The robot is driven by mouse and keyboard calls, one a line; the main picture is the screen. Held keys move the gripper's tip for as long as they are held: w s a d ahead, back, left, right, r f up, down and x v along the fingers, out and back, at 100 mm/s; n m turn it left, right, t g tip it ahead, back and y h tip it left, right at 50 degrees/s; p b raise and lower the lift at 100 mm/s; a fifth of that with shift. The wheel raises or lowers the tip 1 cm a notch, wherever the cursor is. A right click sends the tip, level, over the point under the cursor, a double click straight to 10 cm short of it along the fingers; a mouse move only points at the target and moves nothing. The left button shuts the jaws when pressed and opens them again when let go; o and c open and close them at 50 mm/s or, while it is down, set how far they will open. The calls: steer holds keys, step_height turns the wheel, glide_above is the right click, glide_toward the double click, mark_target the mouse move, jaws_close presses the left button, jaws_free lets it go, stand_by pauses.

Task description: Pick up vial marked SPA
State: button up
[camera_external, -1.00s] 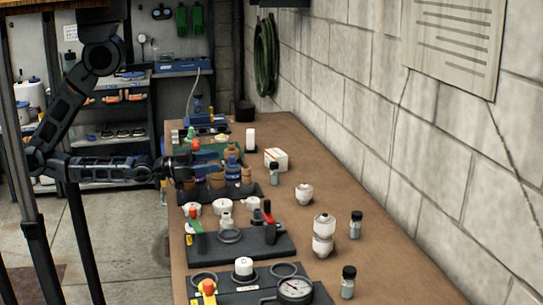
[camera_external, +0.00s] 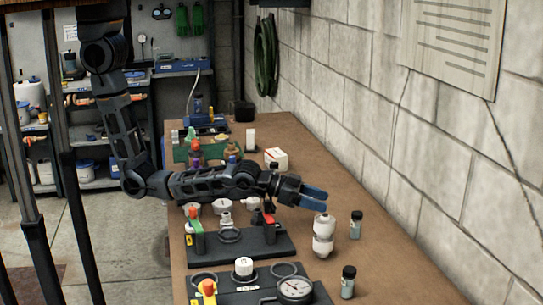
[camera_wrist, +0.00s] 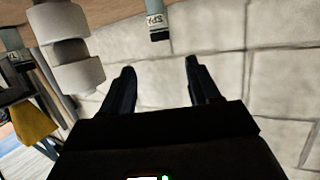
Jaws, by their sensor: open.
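The vial marked SPA (camera_wrist: 154,18) shows at the top of the wrist view, with a dark cap and a pale label; its upper end is out of frame. From the layout it appears to be the vial (camera_external: 356,225) near the wall in the external view, upright on the bench. My gripper (camera_external: 318,197) is open and empty, its blue fingers pointing towards the wall above the bench. In the wrist view the open fingers (camera_wrist: 160,66) are below the vial in the picture, apart from it.
A white stacked fitting (camera_external: 323,235) stands close to my gripper and shows large at left in the wrist view (camera_wrist: 72,50). Another vial (camera_external: 348,282) stands nearer the external camera. A black tray with fittings (camera_external: 265,244) and a gauge (camera_external: 295,288) lie near. The block wall (camera_external: 440,180) bounds the bench.

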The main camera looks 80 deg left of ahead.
mark_target(358, 213)
steer(key=b+x, duration=0.1)
steer(key=x, duration=0.6)
steer(key=shift+d+f, duration=0.1)
steer(key=shift+f, duration=0.05)
steer(key=b+x, duration=0.4)
steer(key=shift+w+f, duration=0.15)
steer(key=shift+f, duration=0.15)
steer(key=shift+w+d, duration=0.1)
steer(key=shift+w, duration=0.2)
steer(key=shift+r, duration=0.1)
steer(key=shift+c, duration=0.2)
steer(key=c, duration=1)
